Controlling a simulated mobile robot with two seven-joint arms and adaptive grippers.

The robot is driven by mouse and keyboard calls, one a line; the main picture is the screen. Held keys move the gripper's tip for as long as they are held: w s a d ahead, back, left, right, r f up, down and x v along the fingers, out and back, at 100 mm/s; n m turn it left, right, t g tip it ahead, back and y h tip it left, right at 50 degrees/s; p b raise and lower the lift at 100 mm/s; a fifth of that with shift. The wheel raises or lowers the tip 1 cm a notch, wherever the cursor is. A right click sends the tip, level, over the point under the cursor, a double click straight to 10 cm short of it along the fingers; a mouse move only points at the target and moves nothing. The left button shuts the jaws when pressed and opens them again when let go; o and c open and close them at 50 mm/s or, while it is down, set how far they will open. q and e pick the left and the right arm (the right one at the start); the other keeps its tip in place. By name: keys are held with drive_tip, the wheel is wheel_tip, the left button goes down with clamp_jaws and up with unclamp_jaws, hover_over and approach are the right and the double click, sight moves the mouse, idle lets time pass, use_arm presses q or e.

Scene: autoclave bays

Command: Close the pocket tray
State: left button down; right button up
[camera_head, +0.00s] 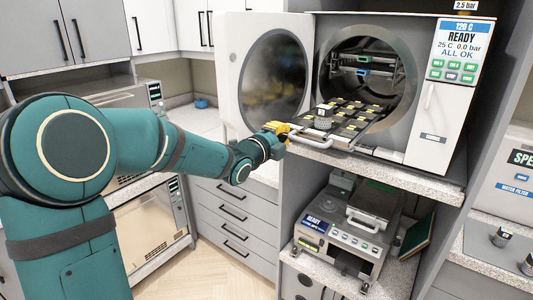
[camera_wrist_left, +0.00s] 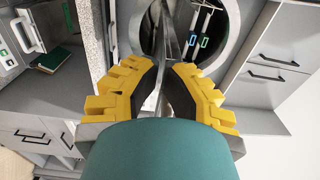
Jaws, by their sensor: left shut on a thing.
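The pocket tray (camera_head: 350,142) is a dark tray of pockets with yellow marks. It sticks out of the round chamber of the upper autoclave, its back part inside. A pale handle bar (camera_head: 370,153) runs along its front. A small ribbed grey piece (camera_head: 323,122) stands on its left part. My left gripper (camera_head: 284,132), with yellow fingers, is at the front left end of the handle. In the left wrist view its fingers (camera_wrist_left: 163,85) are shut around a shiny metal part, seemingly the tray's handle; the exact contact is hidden. My right gripper is not in view.
The autoclave's round door (camera_head: 231,75) stands open to the left, behind my left gripper. The autoclave's display (camera_head: 458,40) reads READY. A stone-topped shelf (camera_head: 405,172) lies under the tray. A second device (camera_head: 345,235) stands on the shelf below.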

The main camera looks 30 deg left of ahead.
sight(302, 121)
use_arm(q)
drive_tip(key=w, duration=0.3)
drive_tip(key=w+b, duration=0.1)
drive_tip(key=w, duration=0.3)
drive_tip(key=w+d, duration=0.1)
drive_tip(key=w, duration=0.2)
drive_tip(key=shift+w+b, duration=0.2)
drive_tip(key=shift+b, duration=0.15)
drive_tip(key=shift+w, duration=0.85)
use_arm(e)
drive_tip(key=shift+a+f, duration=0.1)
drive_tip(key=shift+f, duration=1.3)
